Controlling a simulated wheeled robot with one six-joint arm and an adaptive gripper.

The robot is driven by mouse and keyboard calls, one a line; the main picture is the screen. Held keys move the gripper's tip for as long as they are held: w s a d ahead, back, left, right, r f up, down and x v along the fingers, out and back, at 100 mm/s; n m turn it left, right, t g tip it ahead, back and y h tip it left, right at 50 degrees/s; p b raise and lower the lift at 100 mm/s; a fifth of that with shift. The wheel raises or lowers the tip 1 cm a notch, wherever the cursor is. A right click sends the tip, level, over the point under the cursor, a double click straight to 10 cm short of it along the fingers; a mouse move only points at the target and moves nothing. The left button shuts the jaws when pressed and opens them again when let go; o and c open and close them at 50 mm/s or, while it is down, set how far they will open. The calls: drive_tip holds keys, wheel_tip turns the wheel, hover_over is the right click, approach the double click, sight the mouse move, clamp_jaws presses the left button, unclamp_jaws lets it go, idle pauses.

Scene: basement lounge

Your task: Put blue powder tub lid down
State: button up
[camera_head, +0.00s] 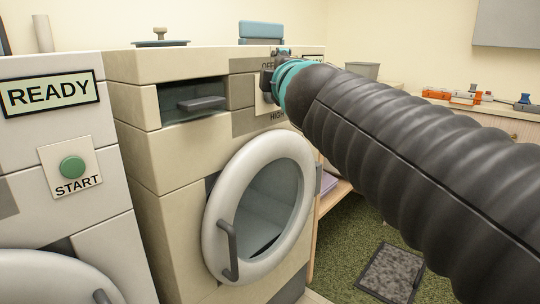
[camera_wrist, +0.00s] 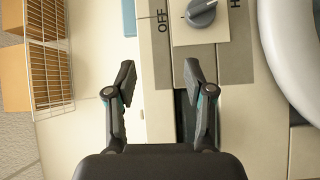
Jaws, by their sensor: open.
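The blue powder tub (camera_head: 262,30) sits at the back of the beige washer's top, a blue box with a seam below its upper part. That upper part looks like a lid lying shut, though the arm and small size make this hard to tell. A bit of blue also shows at the top edge of the wrist view (camera_wrist: 129,18). My gripper (camera_wrist: 158,78) is open and empty, its fingers spread over the washer's front top edge beside the dial. In the head view the gripper is mostly hidden behind my arm.
The beige washer (camera_head: 165,170) has a round door, a drawer (camera_head: 195,103) and a grey dial (camera_wrist: 201,13). A round lid with a knob (camera_head: 160,38) lies on its top. A grey machine with a START button (camera_head: 72,167) stands left. A wire rack (camera_wrist: 48,60) is nearby.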

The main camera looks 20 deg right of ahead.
drive_tip(key=s+d+f+m+g+h, duration=0.1)
drive_tip(key=s+d+f+m+g, duration=0.1)
drive_tip(key=s+f+m, duration=0.3)
drive_tip(key=d+f+m+g+h, duration=0.1)
drive_tip(key=f+m+g, duration=0.1)
drive_tip(key=f, duration=0.6)
drive_tip(key=s+a+f+m+g+y, duration=0.1)
drive_tip(key=s+f+m+g, duration=0.3)
drive_tip(key=s+f, duration=0.4)
drive_tip(key=s+a+f+m+g+y, duration=0.2)
drive_tip(key=s+a+f+m+g, duration=0.2)
drive_tip(key=s+f, duration=0.5)
wheel_tip(320, 180, down, 7)
drive_tip(key=shift+m+g+y, duration=0.3)
drive_tip(key=shift+m+g, duration=0.1)
drive_tip(key=shift+r, duration=0.1)
drive_tip(key=shift+r+p, duration=0.35)
drive_tip(key=shift+p, duration=0.1)
